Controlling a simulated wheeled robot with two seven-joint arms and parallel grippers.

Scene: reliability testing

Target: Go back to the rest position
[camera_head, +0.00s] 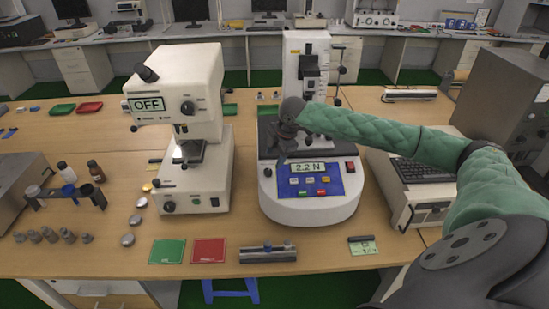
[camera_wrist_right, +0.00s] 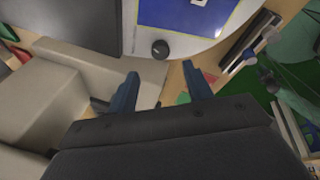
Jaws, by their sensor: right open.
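My right arm, sleeved in green, reaches in from the right of the head view. My right gripper (camera_head: 284,153) is small and dark there, over the front of the white force tester (camera_head: 330,203), just above its display reading 2.2 N. I cannot tell from this view whether it touches the tester. In the right wrist view, my right gripper (camera_wrist_right: 162,84) has its two blue-grey fingers apart, with nothing between them. The tester's white base (camera_wrist_right: 205,46) and blue panel lie beyond the fingertips. My left gripper is not in view.
A white hardness tester marked OFF (camera_head: 195,85) stands left of the force tester. A beige machine with a keyboard (camera_head: 425,172) stands to the right. Green (camera_head: 167,251) and red (camera_head: 209,251) mats lie at the desk's front edge.

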